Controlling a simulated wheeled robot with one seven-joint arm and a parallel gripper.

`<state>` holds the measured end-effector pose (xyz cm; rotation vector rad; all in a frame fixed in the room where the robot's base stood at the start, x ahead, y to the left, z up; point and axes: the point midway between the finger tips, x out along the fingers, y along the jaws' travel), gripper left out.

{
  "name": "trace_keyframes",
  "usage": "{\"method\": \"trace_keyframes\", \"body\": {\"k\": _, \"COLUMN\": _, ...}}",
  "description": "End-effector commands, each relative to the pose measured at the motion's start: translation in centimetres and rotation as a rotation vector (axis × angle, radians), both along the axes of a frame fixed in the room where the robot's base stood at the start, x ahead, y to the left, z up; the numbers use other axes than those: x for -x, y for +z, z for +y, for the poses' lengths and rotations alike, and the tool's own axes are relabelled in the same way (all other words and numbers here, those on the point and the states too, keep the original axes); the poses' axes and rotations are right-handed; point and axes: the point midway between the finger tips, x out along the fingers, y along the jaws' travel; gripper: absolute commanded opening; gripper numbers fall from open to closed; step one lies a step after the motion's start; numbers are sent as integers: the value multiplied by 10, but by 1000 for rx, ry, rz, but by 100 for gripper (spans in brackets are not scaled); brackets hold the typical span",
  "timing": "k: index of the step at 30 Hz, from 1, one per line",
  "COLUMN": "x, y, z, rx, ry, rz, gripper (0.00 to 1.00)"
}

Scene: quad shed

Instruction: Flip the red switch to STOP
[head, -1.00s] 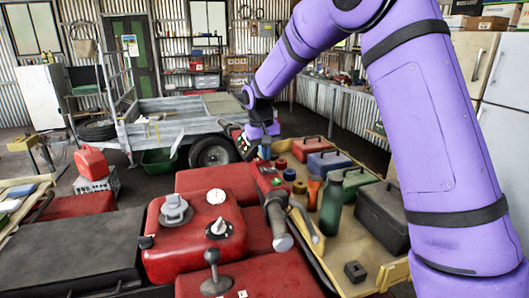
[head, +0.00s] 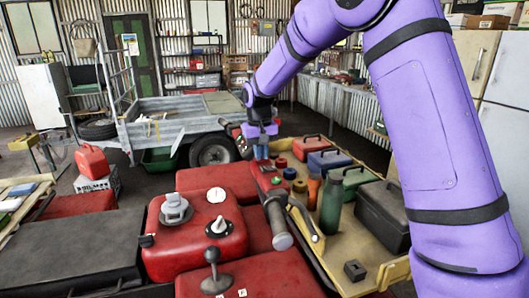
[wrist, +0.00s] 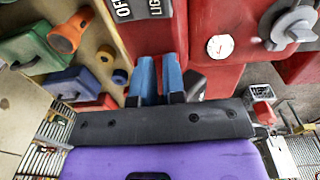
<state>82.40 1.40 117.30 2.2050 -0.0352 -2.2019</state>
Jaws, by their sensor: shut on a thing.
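In the wrist view a dark label panel (wrist: 140,8) reads OFF and part of LIGHTS. My gripper (head: 261,152) is at the far end of the housing, pointing down. Its two blue fingers (wrist: 160,78) are close together with a narrow gap. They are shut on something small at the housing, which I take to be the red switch. The fingertips hide the switch, so its position cannot be told.
The red quad body (head: 190,250) carries a black lever (head: 214,270) and white-marked knobs (head: 217,228). A trailer (head: 180,118) stands behind.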

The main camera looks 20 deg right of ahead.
Motion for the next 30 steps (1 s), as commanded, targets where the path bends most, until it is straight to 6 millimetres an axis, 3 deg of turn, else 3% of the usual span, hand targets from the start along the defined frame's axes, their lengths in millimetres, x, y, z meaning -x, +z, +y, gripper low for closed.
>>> {"method": "trace_keyframes", "body": {"k": 5, "x": 3, "y": -6, "z": 3, "rx": -2, "ry": 4, "rz": 13, "gripper": 0}}
{"method": "trace_keyframes", "body": {"k": 10, "x": 4, "y": 7, "z": 1, "rx": -2, "ry": 3, "rz": 10, "gripper": 0}}
{"method": "trace_keyframes", "body": {"k": 24, "x": 7, "y": 104, "z": -2, "rx": -1, "ry": -1, "rz": -2, "gripper": 0}}
{"method": "trace_keyframes", "body": {"k": 30, "x": 7, "y": 131, "z": -1, "rx": -1, "ry": -1, "rz": -2, "gripper": 0}}
